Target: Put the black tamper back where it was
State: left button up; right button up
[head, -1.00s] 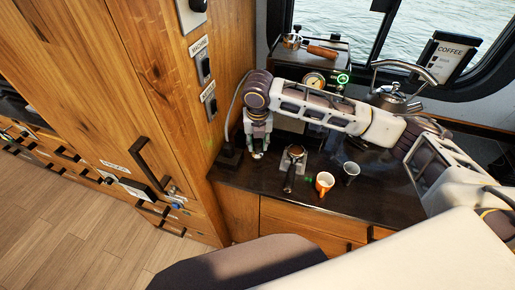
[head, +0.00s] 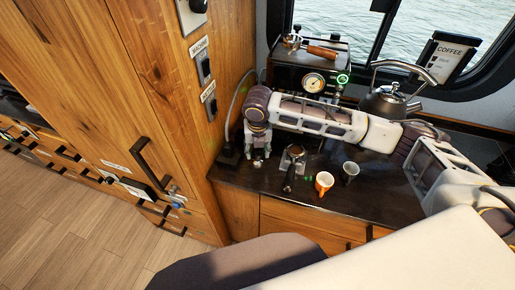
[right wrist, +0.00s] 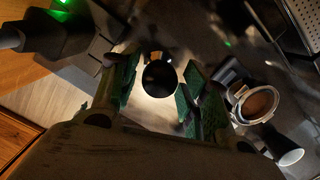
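The black tamper (right wrist: 159,78) shows in the right wrist view as a round dark knob with a bright rim, seen from above. It lies between the green-padded fingers of my right gripper (right wrist: 158,92). The fingers are spread, and a gap shows beside the knob on the left; on the right the pad is close, and contact cannot be told. In the head view my right gripper (head: 260,155) is low over the left part of the dark counter (head: 385,203), left of the portafilter; the tamper cannot be made out there. My left gripper is out of view.
A portafilter with brown coffee (head: 294,153) stands close to the right of the gripper. The coffee machine (head: 300,68) and kettle (head: 390,100) are behind. A wooden cabinet (head: 160,90) closes off the left.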

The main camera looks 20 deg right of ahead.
aim_at(258, 164)
dwell(0.4)
notch_tip(258, 164, up, 12)
jog(key=s+b, duration=0.1)
jog(key=shift+s+a, duration=0.25)
jog(key=shift+s, duration=0.1)
